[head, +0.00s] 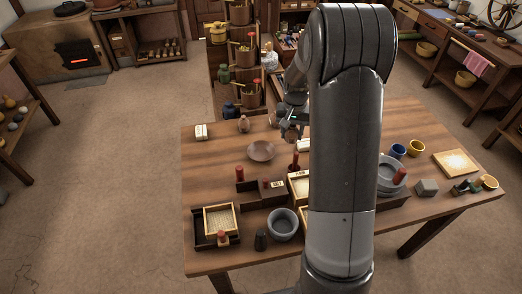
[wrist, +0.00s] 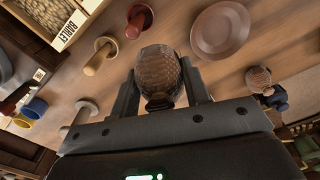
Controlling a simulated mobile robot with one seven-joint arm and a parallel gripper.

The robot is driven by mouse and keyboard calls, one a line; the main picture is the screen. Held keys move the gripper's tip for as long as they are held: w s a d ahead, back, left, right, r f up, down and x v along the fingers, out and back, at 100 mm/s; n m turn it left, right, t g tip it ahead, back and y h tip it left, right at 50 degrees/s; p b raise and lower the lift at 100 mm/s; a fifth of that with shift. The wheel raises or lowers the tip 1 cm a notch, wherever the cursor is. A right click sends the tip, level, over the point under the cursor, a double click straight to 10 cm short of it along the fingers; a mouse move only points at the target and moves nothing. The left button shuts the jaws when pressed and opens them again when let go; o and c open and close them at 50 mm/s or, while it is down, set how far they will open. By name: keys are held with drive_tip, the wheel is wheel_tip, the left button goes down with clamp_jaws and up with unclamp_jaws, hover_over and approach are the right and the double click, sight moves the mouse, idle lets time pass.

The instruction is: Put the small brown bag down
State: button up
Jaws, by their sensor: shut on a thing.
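The small brown bag (wrist: 159,72) is in the wrist view, rounded and woven-looking, between the two fingers of my gripper (wrist: 161,84). The gripper is shut on it. The table shows behind the bag; I cannot tell how high above the top it hangs. In the head view my gripper (head: 291,127) is over the far part of the wooden table (head: 222,167), partly hidden by my arm, and the held bag is not clear there. A similar brown bag (head: 244,124) stands near the table's far edge; a like one shows in the wrist view (wrist: 259,79).
A brown plate (head: 261,151) lies nearer than my gripper, with bare table around it. Trays, boxes and a grey bowl (head: 283,224) crowd the near side. A blue cup (head: 398,151) and yellow cup (head: 416,148) stand at right. Shelving (head: 237,70) rises beyond the far edge.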

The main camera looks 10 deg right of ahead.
drive_tip(key=shift+d+f, duration=0.1)
drive_tip(key=shift+f, duration=0.05)
hover_over(261, 154)
wheel_tip(261, 154, down, 7)
drive_tip(key=shift+w+r, duration=0.1)
drive_tip(key=shift+r, duration=0.05)
drive_tip(key=shift+f, duration=2)
drive_tip(key=shift+f, duration=0.1)
drive_tip(key=shift+f, duration=0.25)
drive_tip(key=o, duration=0.7)
drive_tip(key=shift+o, duration=0.2)
